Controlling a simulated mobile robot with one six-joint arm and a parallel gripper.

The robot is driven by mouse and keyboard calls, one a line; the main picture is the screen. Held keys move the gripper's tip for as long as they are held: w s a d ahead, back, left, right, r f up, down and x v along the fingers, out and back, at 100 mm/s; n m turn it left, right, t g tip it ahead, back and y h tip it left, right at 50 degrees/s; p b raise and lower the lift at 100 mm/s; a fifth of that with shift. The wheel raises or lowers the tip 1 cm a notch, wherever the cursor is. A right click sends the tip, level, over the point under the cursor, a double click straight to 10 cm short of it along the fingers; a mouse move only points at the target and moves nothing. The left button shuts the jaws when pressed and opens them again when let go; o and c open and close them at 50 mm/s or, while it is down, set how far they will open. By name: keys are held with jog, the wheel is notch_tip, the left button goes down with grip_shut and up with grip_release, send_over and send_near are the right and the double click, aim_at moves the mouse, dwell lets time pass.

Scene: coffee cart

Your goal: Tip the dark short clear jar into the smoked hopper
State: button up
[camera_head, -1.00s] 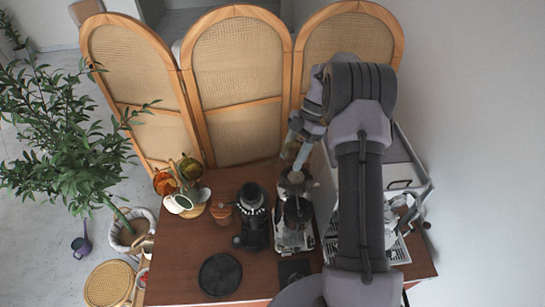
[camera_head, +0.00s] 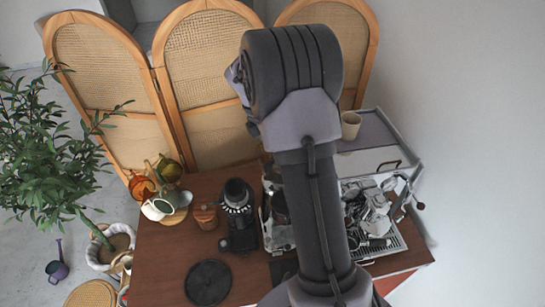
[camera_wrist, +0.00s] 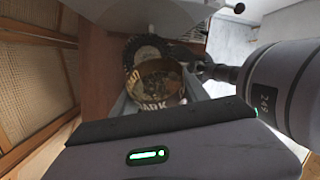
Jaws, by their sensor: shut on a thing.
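The short clear jar (camera_wrist: 160,82) is in the wrist view, with a gold-brown band lettered in part "ARK" and dark, mixed contents inside. My gripper (camera_wrist: 158,95) is shut on it, with the fingers at its sides. The jar's exact tilt is hard to tell. In the head view my arm hides both gripper and jar. The black grinder with the smoked hopper (camera_head: 237,193) on top stands on the brown table, left of my arm. A dark toothed ring (camera_wrist: 143,48) shows just beyond the jar in the wrist view; it looks like the grinder's collar.
A coffee machine (camera_head: 276,215) stands right of the grinder, partly behind my arm. Left are a wooden pot (camera_head: 205,215) and cups on a stand (camera_head: 165,203). A round black mat (camera_head: 208,282) lies in front. Rattan screens (camera_head: 205,75) stand behind the table.

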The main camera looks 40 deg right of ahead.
aim_at(260, 148)
jog(key=shift+f+h+b, duration=0.45)
jog(key=shift+h+b, duration=0.45)
jog(key=shift+b, duration=1.4)
jog(key=a+r+h, duration=0.1)
jog(key=h, duration=0.1)
jog(key=a+h, duration=0.1)
jog(key=h, duration=0.1)
jog(key=a+r+h+p, duration=0.1)
jog(key=h, duration=0.1)
jog(key=shift+a+r+m, duration=0.15)
jog(key=shift+r+m, duration=0.15)
jog(key=shift+a+r+g+h+p, duration=0.2)
jog(key=shift+r+g+h+p, duration=0.15)
jog(key=shift+h, duration=0.65)
jog(key=shift+w+d+m+h, duration=0.15)
jog(key=shift+m+h, duration=0.15)
jog(key=shift+h, duration=0.2)
jog(key=shift+f, duration=0.1)
